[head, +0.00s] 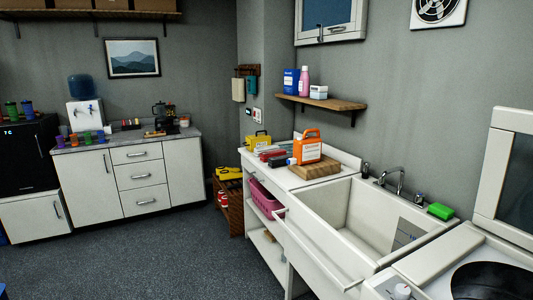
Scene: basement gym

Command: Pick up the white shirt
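I cannot make out a white shirt in the head view. My gripper is not in view either. A white utility sink (345,215) stands at the right, and its basin holds a grey panel (408,233) with faint markings. A pink basket (265,200) sits on the shelf under the counter to the left of the sink; its contents are hidden. A white top-loading machine (430,262) with its lid up is at the lower right, and its dark opening (492,284) shows no clear contents.
An orange jug (307,147) and a wooden board (315,168) are on the counter. A green sponge (441,211) lies on the sink rim. White cabinets (138,181) line the back wall. The dark carpet (140,255) at centre left is clear.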

